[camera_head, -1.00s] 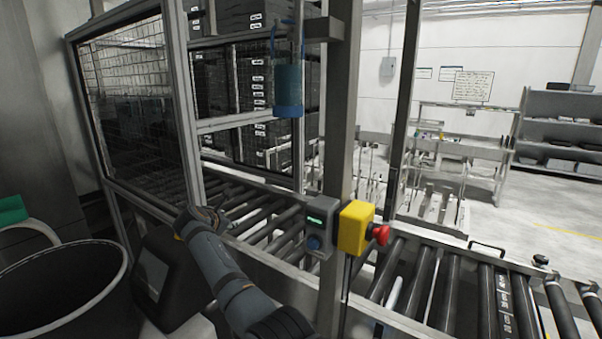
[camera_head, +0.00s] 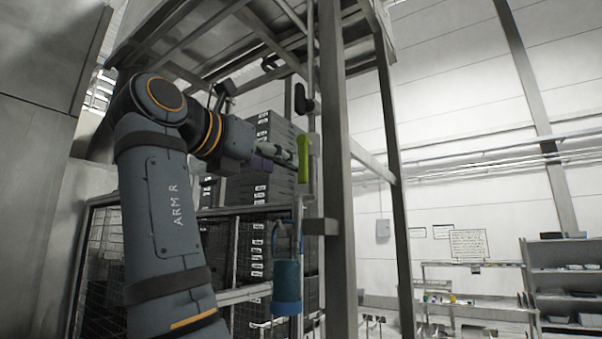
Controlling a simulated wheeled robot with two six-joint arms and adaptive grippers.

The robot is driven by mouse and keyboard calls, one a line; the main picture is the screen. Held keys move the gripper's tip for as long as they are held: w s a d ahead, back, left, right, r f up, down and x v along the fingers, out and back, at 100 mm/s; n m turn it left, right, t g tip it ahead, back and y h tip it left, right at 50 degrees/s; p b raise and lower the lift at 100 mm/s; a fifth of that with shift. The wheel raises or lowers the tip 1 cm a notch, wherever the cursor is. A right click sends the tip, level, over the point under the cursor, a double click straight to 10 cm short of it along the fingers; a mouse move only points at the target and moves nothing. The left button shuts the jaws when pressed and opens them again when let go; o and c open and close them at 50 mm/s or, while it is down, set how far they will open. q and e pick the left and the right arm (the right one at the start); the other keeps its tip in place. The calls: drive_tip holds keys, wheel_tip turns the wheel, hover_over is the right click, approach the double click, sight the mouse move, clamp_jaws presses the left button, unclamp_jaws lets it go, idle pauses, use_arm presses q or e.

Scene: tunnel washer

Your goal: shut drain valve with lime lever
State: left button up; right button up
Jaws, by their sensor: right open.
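The lime lever (camera_head: 303,160) stands upright beside the grey post, above a blue cylinder. My right arm, marked ARM R, reaches up from below. Its right gripper (camera_head: 292,158) is open at the left side of the lever, its fingers pointing right. The fingertips are very close to the lever; I cannot tell whether they touch it or lie around it. The valve body behind the lever is hard to make out. My left gripper is not in view.
The grey post (camera_head: 337,200) rises just right of the lever. Stacked dark crates (camera_head: 262,185) stand behind, and a metal frame (camera_head: 200,35) spans overhead. Open room with shelves lies at the right.

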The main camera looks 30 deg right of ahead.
sight(301, 171)
drive_tip(key=p+x, duration=0.1)
drive_tip(key=x, duration=0.3)
drive_tip(key=p+x, duration=0.1)
drive_tip(key=x, duration=0.3)
drive_tip(key=shift+s+d+r, duration=0.1)
drive_tip(key=shift+s+d, duration=0.05)
drive_tip(key=shift+d, duration=0.1)
drive_tip(key=shift+w+d, duration=0.25)
drive_tip(key=shift+w, duration=0.05)
drive_tip(key=shift+s+a, duration=0.1)
drive_tip(key=shift+c, duration=0.7)
clamp_jaws()
